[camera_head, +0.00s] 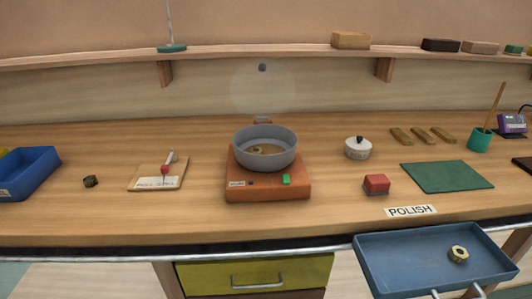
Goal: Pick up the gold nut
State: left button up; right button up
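A gold nut (458,254) lies in the open blue drawer (400,268) at the lower right, toward the drawer's right side. A small gold, ring-like thing also shows inside the grey pot (265,134); it is partly hidden by the pot's near wall, and I cannot tell for sure that it is a nut. The pot stands on an orange-brown burner (268,190) in the middle of the counter. Neither of my grippers is in view.
A faint clear disc with a dark knob (262,67) shows behind the pot. A red block (376,184), white lidded pot (358,148), green mat (446,176), blue bin (28,172), dark nut-like piece (91,181) and board (150,182) are on the counter (205,215).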

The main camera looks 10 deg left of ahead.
aim_at(254, 151)
jog(key=l+u, duration=0.3)
jog(key=l, duration=0.95)
